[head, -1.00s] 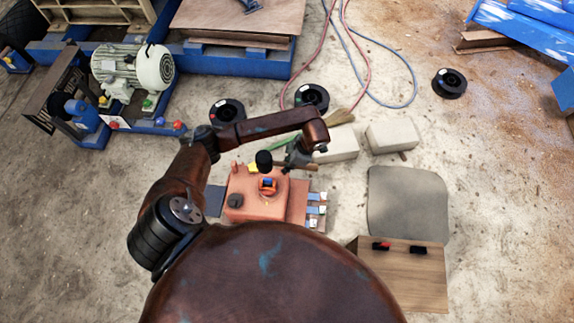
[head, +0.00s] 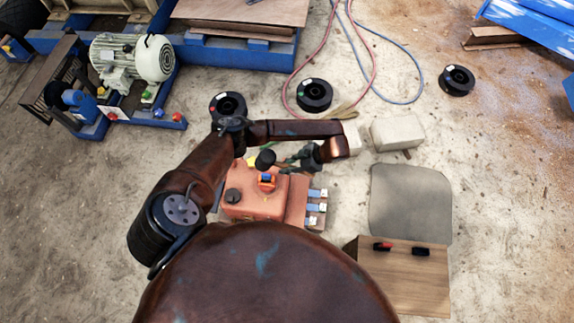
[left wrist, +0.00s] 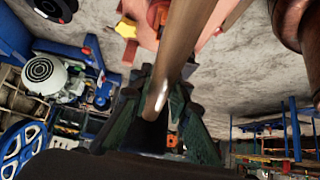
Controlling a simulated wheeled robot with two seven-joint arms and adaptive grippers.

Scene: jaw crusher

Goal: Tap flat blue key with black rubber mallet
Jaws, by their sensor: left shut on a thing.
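An orange-red block (head: 250,204) with a dark knob and an orange-and-blue part on top stands on the ground in the middle of the head view. Several flat blue pieces with pale ends (head: 314,208) stick out at its right side; I cannot tell which is the key. My left gripper (head: 294,160) is over the block's far edge, shut on the mallet's wooden handle (left wrist: 184,45). The gripper's dark green fingers (left wrist: 163,105) flank the handle in the left wrist view. The mallet's black head (head: 265,158) hangs above the block, left of the gripper, apart from the blue pieces.
A wooden box (head: 405,275) with red and black items on top and a grey mat (head: 410,203) lie to the right. Pale blocks (head: 397,132), black rings (head: 314,95) and hoses lie behind. A motor (head: 132,58) stands far left. Open ground lies far right.

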